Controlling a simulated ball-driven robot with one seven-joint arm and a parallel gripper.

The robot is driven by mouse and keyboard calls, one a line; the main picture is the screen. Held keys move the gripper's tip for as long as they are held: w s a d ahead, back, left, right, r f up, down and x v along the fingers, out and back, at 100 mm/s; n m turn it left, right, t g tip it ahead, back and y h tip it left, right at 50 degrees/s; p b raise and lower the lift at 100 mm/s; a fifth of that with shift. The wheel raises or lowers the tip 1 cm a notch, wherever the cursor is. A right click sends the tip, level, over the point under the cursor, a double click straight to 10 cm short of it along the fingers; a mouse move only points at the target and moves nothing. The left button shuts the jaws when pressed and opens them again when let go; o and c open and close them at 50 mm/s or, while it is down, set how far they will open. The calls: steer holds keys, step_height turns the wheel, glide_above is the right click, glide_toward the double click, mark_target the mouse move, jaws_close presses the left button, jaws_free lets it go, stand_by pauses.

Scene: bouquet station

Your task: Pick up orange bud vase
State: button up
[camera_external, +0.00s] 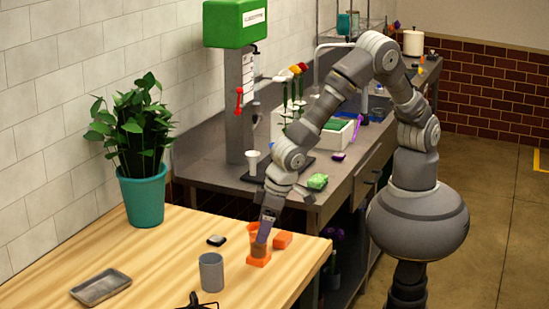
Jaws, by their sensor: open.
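The orange bud vase (253,229) stands on the wooden table near its right end, on or just behind an orange base-like piece (259,259). My gripper (264,232) points down at the vase and overlaps it in the picture. The gripper is open. Its fingers are small and partly merge with the vase, so I cannot tell whether they are around it or in front of it.
An orange block (283,240) lies just right of the vase. A grey cup (211,272), a small dark item (217,240), a grey tray (101,287) and a potted plant (144,196) share the table (165,265). A metal counter (215,150) stands behind.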

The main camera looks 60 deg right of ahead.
mark_target(256, 244)
steer(key=x, duration=0.2)
steer(key=b+x, duration=0.1)
steer(key=x, duration=0.1)
steer(key=b+x, duration=0.1)
steer(key=shift+w+a+f, duration=0.2)
steer(key=shift+a+f, duration=0.1)
steer(key=shift+a, duration=0.05)
steer(key=shift+r, duration=0.1)
steer(key=c, duration=1.3)
